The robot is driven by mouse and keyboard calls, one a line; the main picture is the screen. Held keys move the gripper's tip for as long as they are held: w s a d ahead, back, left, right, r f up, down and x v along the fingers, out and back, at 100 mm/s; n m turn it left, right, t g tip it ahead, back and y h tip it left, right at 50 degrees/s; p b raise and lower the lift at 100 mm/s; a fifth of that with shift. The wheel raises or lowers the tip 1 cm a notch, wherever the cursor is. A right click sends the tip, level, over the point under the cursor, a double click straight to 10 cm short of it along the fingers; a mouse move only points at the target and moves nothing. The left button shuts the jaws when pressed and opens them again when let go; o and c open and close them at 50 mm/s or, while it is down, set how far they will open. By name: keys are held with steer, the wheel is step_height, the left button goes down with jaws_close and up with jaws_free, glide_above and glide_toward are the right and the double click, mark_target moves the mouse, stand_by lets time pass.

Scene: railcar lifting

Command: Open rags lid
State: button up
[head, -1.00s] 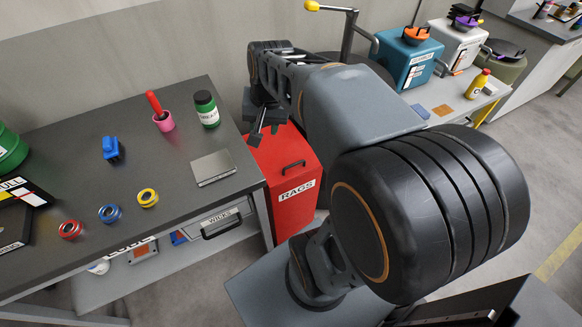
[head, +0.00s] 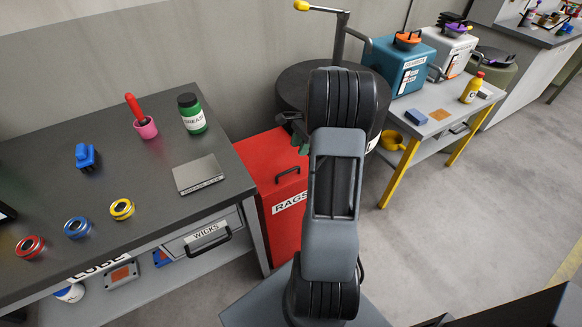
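The red rags bin (head: 283,222) stands on the floor at the right end of the workbench, with a white RAGS label on its front. Its red lid (head: 262,157) lies shut on top, with a black handle (head: 288,174) near the front edge. My arm covers the bin's right side. My gripper (head: 292,122) shows only in part, left of my arm's upper end and above the back of the lid. It appears apart from the handle. Its fingers are mostly hidden, so I cannot tell whether it is open or shut.
The workbench (head: 110,212) on the left bears a grey plate (head: 200,174), a green jar (head: 191,113), a pink cup (head: 145,127) and several rings. A dark drum (head: 292,84) stands behind the bin. A table (head: 438,118) with canisters stands at right. Floor at lower right is clear.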

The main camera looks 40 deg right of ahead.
mark_target(289, 170)
steer(key=x, duration=0.9)
jaws_close()
stand_by(0.4)
